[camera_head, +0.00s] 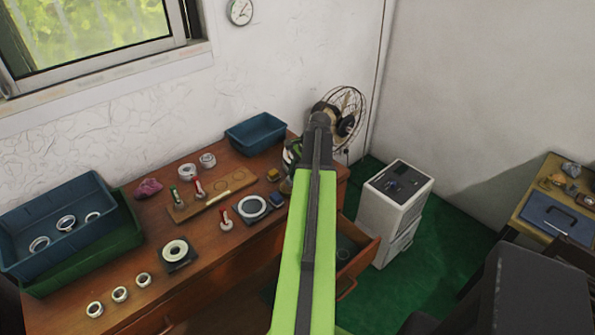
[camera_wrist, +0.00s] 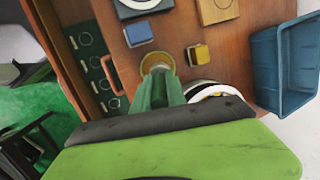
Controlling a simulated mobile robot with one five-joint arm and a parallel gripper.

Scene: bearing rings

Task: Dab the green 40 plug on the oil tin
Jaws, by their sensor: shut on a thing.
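My gripper (camera_wrist: 160,92) points down over the right end of the wooden bench in the wrist view. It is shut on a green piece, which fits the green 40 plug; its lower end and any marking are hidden. A round brass-coloured tin (camera_wrist: 157,62), which looks like the oil tin, stands just beyond the fingertips. I cannot tell whether the plug touches it.
A blue bin (camera_head: 255,132) stands at the back. A drawer (camera_head: 358,250) is open below. Plugs stand near a wooden board (camera_head: 215,197).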

